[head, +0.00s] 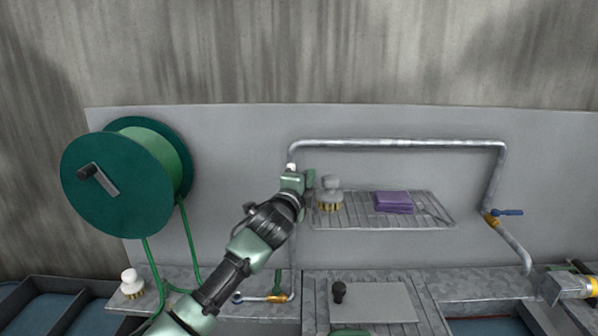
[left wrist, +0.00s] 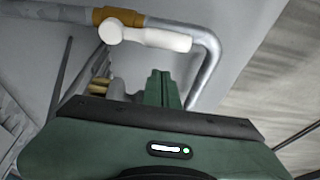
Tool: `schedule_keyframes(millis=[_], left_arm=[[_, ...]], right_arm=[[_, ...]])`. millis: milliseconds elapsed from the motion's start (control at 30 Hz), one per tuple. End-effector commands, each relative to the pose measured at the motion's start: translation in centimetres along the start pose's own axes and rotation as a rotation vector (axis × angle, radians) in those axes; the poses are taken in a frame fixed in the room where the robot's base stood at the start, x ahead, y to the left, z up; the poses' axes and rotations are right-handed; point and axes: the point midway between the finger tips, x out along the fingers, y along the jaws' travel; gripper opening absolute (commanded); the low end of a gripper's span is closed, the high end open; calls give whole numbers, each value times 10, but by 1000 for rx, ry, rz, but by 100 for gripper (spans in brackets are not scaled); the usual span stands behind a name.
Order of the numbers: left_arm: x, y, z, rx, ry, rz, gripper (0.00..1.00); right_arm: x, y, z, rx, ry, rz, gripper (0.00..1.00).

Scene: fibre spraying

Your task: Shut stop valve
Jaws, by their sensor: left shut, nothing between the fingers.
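A stop valve with a white lever (left wrist: 155,38) and a brass body (left wrist: 118,16) sits on a grey pipe in the left wrist view. The lever lies roughly along the pipe. In the head view only a small white part of the lever (head: 291,166) shows behind my left gripper (head: 306,180). That gripper is shut and empty, in front of the pipe's left vertical run. Its closed green fingers (left wrist: 160,88) show below the lever in the wrist view, and I see a gap between them in the picture.
A wire shelf (head: 436,214) holds a brush (head: 329,193) and a purple sponge pack (head: 394,202) just right of the gripper. A green hose reel (head: 115,185) hangs at left.

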Motion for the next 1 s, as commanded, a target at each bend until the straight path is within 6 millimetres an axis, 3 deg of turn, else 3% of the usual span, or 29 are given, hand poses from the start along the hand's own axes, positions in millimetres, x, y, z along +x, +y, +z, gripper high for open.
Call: schedule_keyframes(millis=[33, 267, 767, 1000], left_arm=[[-3, -5, 8, 1, -1, 0, 0], [-8, -2, 22, 0, 1, -1, 0], [-9, 0, 24, -14, 1, -5, 0], [-13, 1, 36, -106, -1, -37, 0]], right_arm=[[-9, 0, -1, 0, 0, 0, 55], [-15, 1, -2, 0, 1, 1, 55], [-13, 1, -2, 0, 1, 1, 55], [-3, 1, -1, 0, 1, 1, 55]])
